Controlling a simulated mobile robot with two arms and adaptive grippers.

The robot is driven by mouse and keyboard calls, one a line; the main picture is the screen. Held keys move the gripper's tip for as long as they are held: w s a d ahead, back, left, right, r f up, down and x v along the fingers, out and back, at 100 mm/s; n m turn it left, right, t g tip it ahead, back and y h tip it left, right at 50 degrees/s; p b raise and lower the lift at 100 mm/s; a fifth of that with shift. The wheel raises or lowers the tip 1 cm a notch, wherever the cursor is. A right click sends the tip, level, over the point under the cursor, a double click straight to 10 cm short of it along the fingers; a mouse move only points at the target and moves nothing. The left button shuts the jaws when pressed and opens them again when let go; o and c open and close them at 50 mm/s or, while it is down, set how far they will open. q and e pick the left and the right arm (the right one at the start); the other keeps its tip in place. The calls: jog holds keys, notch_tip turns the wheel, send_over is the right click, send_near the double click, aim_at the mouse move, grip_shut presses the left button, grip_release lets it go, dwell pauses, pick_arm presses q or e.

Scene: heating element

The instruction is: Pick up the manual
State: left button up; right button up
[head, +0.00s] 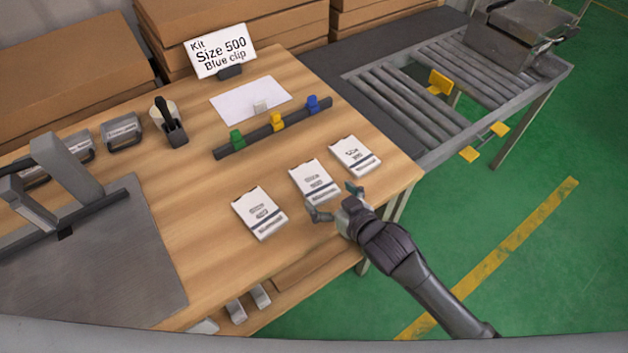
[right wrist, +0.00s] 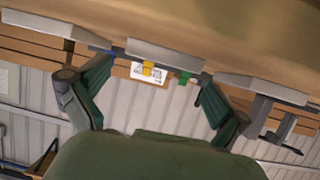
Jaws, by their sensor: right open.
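Three white manuals lie in a row on the wooden table: a left one (head: 259,213), a middle one (head: 314,181) and a right one (head: 355,156). Each has printed size text, too small to read surely. My right gripper (head: 337,201) is open and empty at the table's front edge, close to the near end of the middle manual. In the right wrist view, the open fingers (right wrist: 153,74) face the thin edge of a manual (right wrist: 175,55), which lies between and beyond the fingertips. My left gripper is not in view.
A sign (head: 221,51) reads "Kit Size 500 Blue clip". A dark rail (head: 250,140) holds green, yellow and blue clips behind the manuals. A white sheet (head: 240,100) lies behind it. A grey device stands left; a roller conveyor (head: 440,95) stands right.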

aim_at(316, 183)
jog(key=x, duration=0.5)
jog(key=shift+r, duration=0.25)
jog(key=c, duration=1)
jog(key=shift+c, duration=0.2)
jog(key=shift+r, duration=0.1)
jog(key=shift+r, duration=0.45)
jog(key=r, duration=0.1)
jog(key=d+r, duration=0.1)
jog(key=r, duration=0.1)
jog(key=shift+s+r, duration=0.1)
jog(key=shift+r, duration=0.2)
jog(key=s+d+r+m+t+h, duration=0.1)
jog(key=s+d+r+m+h, duration=0.2)
jog(key=d+r, duration=0.4)
jog(key=s+d+r+m+t+h, duration=0.1)
jog(key=s+d+r+m+h, duration=0.2)
jog(key=d+r, duration=0.4)
jog(key=s+d+h, duration=0.1)
jog(key=s+d, duration=0.1)
jog(key=d, duration=0.2)
